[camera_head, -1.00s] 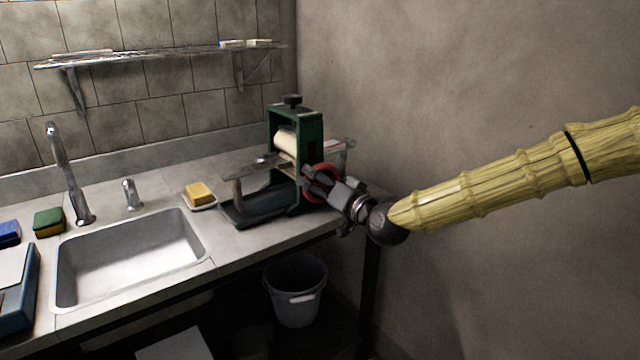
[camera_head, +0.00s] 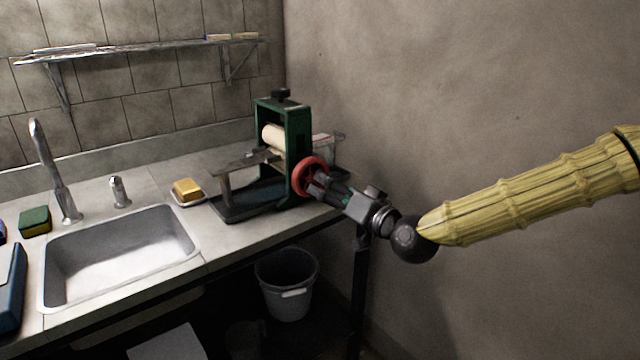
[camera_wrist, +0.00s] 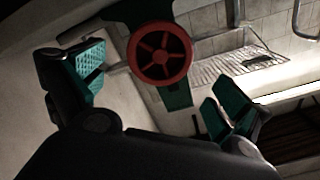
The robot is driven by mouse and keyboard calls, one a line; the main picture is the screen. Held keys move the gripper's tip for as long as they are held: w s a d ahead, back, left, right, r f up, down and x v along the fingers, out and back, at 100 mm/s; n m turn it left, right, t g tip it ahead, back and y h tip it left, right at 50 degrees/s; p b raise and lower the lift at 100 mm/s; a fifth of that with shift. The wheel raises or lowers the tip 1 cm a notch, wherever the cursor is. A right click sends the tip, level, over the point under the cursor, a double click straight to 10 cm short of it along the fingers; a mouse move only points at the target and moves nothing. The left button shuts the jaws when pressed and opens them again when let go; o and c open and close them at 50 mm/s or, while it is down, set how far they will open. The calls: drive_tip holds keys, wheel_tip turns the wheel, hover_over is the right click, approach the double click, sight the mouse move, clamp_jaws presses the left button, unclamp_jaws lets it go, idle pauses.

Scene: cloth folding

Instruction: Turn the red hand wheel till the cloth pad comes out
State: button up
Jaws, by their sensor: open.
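The red hand wheel (camera_head: 309,177) is on the right side of the green roller press (camera_head: 298,128), which stands on the counter. In the wrist view the wheel (camera_wrist: 160,54) shows whole, with its spokes and hub, ahead of and between the open fingers. My gripper (camera_head: 322,186) is at the wheel in the head view, its fingertips overlapping the wheel's lower right. In the wrist view my gripper (camera_wrist: 158,92) is wide open and empty, with green finger pads. A cream roller (camera_head: 273,138) shows in the press frame. I cannot make out the cloth pad.
A sink (camera_head: 120,255) with a tap (camera_head: 52,170) lies left of the press. A yellow sponge on a dish (camera_head: 187,190) sits between them. A clear bin (camera_head: 328,146) stands behind the press. The wall is close on the right; a bucket (camera_head: 287,283) is below the counter.

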drive_tip(key=shift+v, duration=1.55)
